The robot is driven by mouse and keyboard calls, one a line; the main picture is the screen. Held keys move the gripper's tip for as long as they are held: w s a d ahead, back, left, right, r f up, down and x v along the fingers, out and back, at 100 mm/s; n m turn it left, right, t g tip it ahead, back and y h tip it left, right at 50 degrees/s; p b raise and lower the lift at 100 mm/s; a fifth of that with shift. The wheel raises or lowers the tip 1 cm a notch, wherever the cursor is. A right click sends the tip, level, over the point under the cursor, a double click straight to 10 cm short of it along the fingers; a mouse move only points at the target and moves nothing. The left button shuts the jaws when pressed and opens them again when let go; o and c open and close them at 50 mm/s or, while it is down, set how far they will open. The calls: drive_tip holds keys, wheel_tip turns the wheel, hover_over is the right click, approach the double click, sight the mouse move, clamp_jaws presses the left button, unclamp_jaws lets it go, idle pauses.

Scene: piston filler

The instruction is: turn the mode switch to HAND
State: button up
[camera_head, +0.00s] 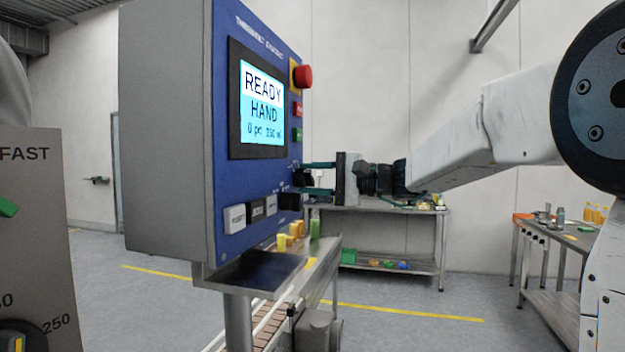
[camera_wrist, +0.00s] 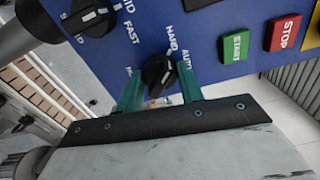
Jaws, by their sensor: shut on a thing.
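The mode switch (camera_wrist: 157,73) is a black knob on the blue panel, beside the labels HAND and AUTO in the wrist view. My gripper (camera_wrist: 159,84) is shut on this knob, with one green finger on each side of it. A pale mark shows on the knob, but I cannot tell exactly which label it points to. In the head view my gripper (camera_head: 306,178) reaches the panel's right edge from the right. The panel screen (camera_head: 264,103) reads READY, HAND and a line of small figures.
A red emergency button (camera_head: 304,76) sits high on the panel. In the wrist view a green START button (camera_wrist: 235,46) and a red STOP button (camera_wrist: 284,33) lie right of the switch; another black knob (camera_wrist: 92,17), marked FAST, lies up-left. A workbench (camera_head: 392,209) stands behind.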

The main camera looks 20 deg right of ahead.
idle(0.4)
drive_tip(key=o, duration=1)
drive_tip(key=v, duration=0.8)
